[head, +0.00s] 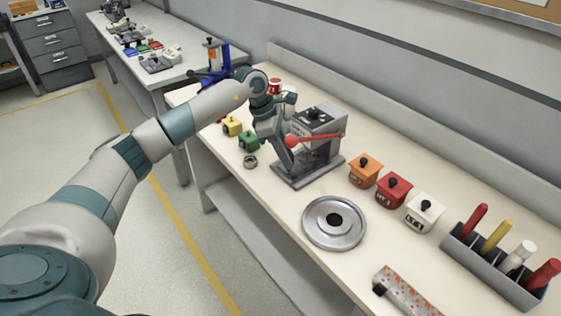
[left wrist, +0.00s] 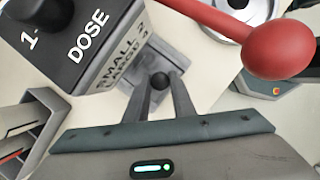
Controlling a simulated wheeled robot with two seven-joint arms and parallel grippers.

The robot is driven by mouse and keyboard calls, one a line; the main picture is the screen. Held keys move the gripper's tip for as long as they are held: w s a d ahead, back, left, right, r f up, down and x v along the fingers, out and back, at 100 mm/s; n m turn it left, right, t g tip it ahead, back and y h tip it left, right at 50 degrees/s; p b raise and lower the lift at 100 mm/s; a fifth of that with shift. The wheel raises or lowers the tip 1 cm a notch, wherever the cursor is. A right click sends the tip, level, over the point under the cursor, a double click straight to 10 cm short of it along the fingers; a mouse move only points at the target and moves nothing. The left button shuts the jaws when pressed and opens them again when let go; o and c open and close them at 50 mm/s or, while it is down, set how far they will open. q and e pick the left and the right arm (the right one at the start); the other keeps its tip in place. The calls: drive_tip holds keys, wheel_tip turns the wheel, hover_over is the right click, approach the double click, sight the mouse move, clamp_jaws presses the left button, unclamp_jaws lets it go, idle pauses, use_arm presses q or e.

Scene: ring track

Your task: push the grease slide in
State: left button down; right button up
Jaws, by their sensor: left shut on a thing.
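The grease dispenser (head: 318,130) is a grey machine on the bench, with a red lever ending in a round red knob (head: 291,141). Its "DOSE" label and black top knob show large at upper left in the left wrist view (left wrist: 85,50). My left gripper (head: 292,166) is low at the dispenser's left side. In the left wrist view its two fingers are closed on a small black knob (left wrist: 159,80), at the grey slide (left wrist: 150,58) under the dispenser's body. In the head view my gripper hides this knob. How far in the slide sits is unclear. My right gripper is out of view.
The red lever knob (left wrist: 279,52) hangs close to the left gripper. Orange (head: 365,170), red (head: 393,190) and white (head: 425,212) boxes and a metal disc (head: 334,222) lie to the right. Yellow (head: 232,126) and green (head: 249,141) boxes and a small ring (head: 250,162) are left.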

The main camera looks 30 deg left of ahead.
use_arm(q)
drive_tip(key=c, duration=1.9)
unclamp_jaws()
drive_tip(key=shift+w+r, duration=0.15)
drive_tip(key=o, duration=0.4)
drive_tip(key=shift+d, duration=0.1)
drive_tip(key=shift+w, duration=0.1)
drive_tip(key=shift+r, duration=0.3)
drive_tip(key=shift+a+b+v, duration=0.2)
drive_tip(key=shift+b+v, duration=1.55)
drive_tip(key=shift+v, duration=6.6)
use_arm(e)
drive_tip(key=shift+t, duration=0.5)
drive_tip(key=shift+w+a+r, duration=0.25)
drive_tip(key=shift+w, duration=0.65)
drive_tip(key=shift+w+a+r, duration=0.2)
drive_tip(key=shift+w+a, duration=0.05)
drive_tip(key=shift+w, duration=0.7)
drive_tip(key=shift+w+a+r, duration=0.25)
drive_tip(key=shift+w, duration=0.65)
use_arm(q)
drive_tip(key=shift+s+f, duration=0.2)
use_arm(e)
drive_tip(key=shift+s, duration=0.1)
